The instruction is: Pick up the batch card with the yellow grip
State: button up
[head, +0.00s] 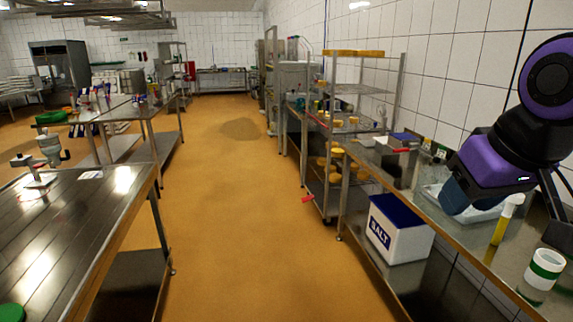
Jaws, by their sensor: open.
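I cannot make out a batch card with a yellow grip for certain. A tall, narrow thing with a white top and a yellow lower part (505,222) stands on the steel counter (480,248) at the right. It is too small to tell what it is. My purple and black arm shows at the upper right, above this counter and to the left of and above the yellow and white thing. I cannot make out any gripper fingers. The arm hides part of the counter and a pale tray (481,213).
A white and green cup (544,270) stands at the counter's near end. A white salt bin (400,229) with a blue top is below. A rack (340,120) with yellow cheeses stands beyond. A steel table (70,235) is at left. The floor aisle (240,230) between is clear.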

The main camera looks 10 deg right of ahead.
aim_at(426, 145)
jog(key=i+z, duration=0.5)
jog(key=i+j+z, duration=0.25)
jog(key=i+z, duration=0.2)
jog(key=i, duration=0.15)
jog(key=i+j+z, duration=0.35)
jog(key=i+z, duration=0.15)
